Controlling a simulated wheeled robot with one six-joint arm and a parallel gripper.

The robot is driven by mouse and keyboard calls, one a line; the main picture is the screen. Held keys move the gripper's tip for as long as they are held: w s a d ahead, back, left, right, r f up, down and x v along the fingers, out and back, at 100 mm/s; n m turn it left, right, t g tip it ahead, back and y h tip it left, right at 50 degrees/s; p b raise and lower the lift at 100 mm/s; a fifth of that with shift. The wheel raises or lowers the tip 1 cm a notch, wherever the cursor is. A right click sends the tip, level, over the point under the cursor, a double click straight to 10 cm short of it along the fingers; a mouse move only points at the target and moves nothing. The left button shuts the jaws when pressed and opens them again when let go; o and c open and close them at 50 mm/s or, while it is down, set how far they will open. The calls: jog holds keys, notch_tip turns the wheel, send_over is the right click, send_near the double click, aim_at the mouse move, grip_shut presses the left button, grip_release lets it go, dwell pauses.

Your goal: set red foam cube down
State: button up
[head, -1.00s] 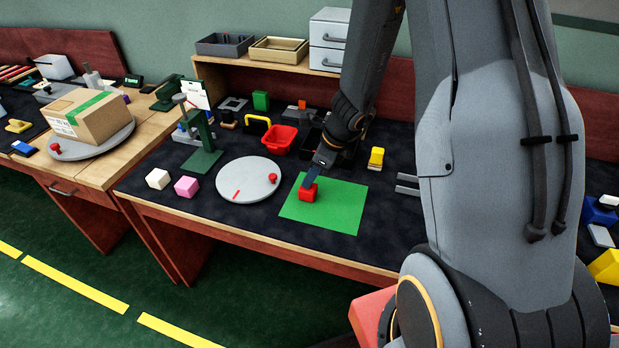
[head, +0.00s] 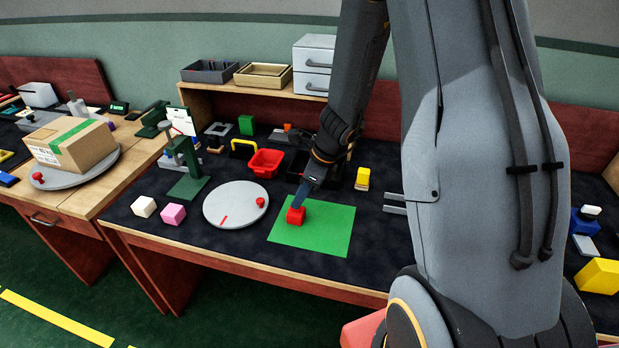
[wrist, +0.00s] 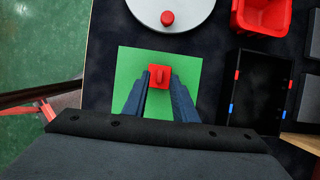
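The red foam cube (head: 296,216) is at the left part of the green mat (head: 325,232) on the dark table top. In the wrist view the cube (wrist: 159,83) is between the two blue-grey fingertips of my gripper (wrist: 160,76), which touch its sides. The cube looks to be at or very near the mat surface; I cannot tell whether it rests on it. The green mat (wrist: 126,75) shows around the cube and fingers in the wrist view.
A grey round turntable (head: 228,213) with a red knob lies left of the mat. A red bin (head: 266,163) and a black tray (wrist: 260,92) stand behind. The mat's right side is clear.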

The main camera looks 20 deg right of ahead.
jog(key=v, duration=0.9)
jog(key=s+a+r+n+h, duration=0.1)
jog(key=s+a+n, duration=0.1)
jog(key=s+n, duration=0.5)
jog(key=s+a+r+n+g+h, duration=0.1)
jog(key=s+n, duration=0.6)
jog(key=n, duration=1.1)
jog(key=shift+s+a+r+g+h, duration=0.3)
jog(key=shift+s+a+r+h, duration=0.05)
jog(key=shift+a+r+h, duration=0.4)
